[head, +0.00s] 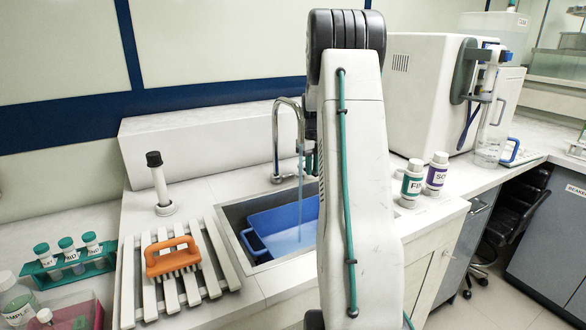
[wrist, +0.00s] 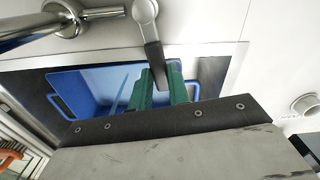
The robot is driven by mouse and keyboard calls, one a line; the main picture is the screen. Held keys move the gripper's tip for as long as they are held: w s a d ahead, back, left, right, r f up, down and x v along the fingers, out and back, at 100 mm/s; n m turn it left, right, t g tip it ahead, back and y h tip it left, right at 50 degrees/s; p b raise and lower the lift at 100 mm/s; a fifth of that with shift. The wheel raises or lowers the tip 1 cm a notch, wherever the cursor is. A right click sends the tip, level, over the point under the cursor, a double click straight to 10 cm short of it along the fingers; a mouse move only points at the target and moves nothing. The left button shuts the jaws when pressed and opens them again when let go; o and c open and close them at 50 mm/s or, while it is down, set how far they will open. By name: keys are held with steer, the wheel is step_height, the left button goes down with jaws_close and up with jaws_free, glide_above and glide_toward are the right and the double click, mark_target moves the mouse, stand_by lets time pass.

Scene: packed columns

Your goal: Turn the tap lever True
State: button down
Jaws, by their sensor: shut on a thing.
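The tap (head: 276,135) is a curved chrome spout at the back of the sink. A bluish stream of water (head: 300,165) runs from it into a blue basin (head: 284,232). In the wrist view the tap lever (wrist: 154,52) has a black handle on a rounded metal pivot, to the right of the chrome spout (wrist: 35,32). My gripper (wrist: 162,78) has green fingers, which are shut on the lever's handle, one on each side. In the head view my arm hides the lever and most of the gripper.
A slatted rack (head: 178,285) with an orange brush (head: 172,257) lies left of the sink. A white stand with a black top (head: 158,180) is behind it.

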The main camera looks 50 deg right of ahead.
steer(key=shift+w+a+m, duration=0.15)
steer(key=shift+a+m, duration=0.3)
steer(key=shift+m, duration=0.55)
steer(key=c, duration=1.3)
jaws_free()
steer(key=shift+a, duration=0.1)
step_height(320, 180, up, 8)
steer(key=shift+f, duration=0.1)
